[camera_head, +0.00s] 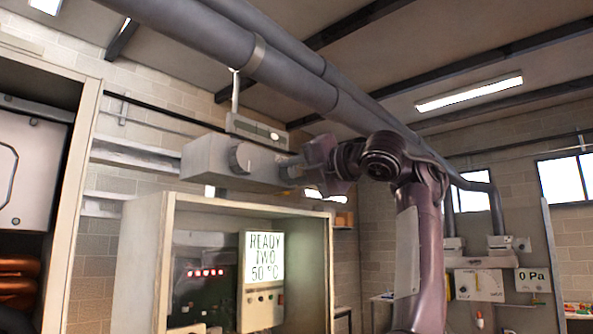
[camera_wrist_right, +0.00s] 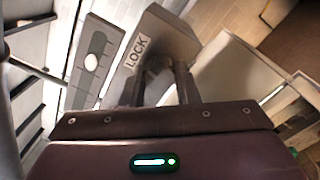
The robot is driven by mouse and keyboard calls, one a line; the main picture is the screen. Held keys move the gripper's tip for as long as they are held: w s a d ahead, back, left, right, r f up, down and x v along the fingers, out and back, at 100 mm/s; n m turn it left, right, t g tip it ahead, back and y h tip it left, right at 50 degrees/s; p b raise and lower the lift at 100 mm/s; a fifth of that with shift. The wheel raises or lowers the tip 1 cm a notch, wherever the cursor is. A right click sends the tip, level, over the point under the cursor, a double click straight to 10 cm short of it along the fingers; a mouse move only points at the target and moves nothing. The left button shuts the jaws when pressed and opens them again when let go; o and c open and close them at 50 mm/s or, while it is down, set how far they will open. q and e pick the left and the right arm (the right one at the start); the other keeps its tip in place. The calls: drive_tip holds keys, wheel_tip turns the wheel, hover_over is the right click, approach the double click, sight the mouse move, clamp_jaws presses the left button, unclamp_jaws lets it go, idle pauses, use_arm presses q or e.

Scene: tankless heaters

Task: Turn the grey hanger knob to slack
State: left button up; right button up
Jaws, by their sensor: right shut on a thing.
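A pale grey box (camera_head: 215,165) hangs under the large grey pipes in the head view. It also shows in the wrist view, with the word LOCK (camera_wrist_right: 137,52) on its near face. My right gripper (camera_head: 290,168) reaches this box from the right, its dark body level with it. In the wrist view its two fingers (camera_wrist_right: 160,85) are closed on a small grey knob (camera_wrist_right: 157,66) beside the LOCK label. The fingers hide much of the knob, and its exact turn angle cannot be told. My left gripper is not in view.
Thick grey pipes (camera_head: 285,75) run just above my right arm. A grey plate with a white button (camera_head: 274,135) is behind the box.

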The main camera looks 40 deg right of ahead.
drive_tip(key=shift+r, duration=0.1)
drive_tip(key=o, duration=0.7)
drive_tip(key=shift+o, duration=1.4)
drive_tip(key=shift+w, duration=0.25)
drive_tip(key=s+b, duration=0.5)
drive_tip(key=s, duration=0.3)
drive_tip(key=shift+d+f+b, duration=0.25)
drive_tip(key=shift+d+b, duration=0.15)
drive_tip(key=shift+w, duration=0.1)
